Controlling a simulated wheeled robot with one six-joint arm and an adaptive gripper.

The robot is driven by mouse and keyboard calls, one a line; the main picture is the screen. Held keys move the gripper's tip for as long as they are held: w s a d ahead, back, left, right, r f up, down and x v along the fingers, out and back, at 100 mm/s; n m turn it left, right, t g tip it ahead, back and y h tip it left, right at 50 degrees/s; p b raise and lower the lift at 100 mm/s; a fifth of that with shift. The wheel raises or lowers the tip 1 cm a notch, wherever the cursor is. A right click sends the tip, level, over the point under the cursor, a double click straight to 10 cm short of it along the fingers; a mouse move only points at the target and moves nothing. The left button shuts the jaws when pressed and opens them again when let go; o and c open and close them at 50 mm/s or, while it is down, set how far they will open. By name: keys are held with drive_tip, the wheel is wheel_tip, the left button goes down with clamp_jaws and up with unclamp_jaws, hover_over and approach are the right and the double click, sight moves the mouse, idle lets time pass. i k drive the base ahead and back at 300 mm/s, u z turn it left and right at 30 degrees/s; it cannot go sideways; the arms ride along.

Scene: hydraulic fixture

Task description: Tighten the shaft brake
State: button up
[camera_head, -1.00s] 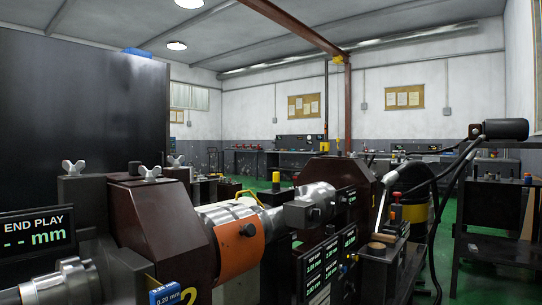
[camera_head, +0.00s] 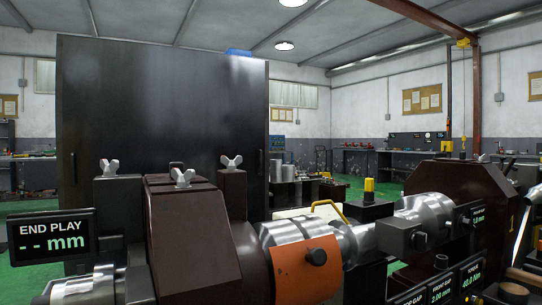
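A silver shaft (camera_head: 280,233) runs left to right across the fixture. I cannot tell how tight either knob is. My gripper is not in view.
Dark red housings (camera_head: 180,230) flank the shaft, the left one with wing nuts (camera_head: 182,177) on and beside it. A display (camera_head: 52,237) reads "END PLAY -- mm". Gap and torque displays (camera_head: 470,279) stand at lower right. A tall black panel (camera_head: 160,110) blocks the view behind.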

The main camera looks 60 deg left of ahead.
sight(230, 164)
drive_tip(key=i, duration=1.2)
drive_tip(key=u, duration=1.75)
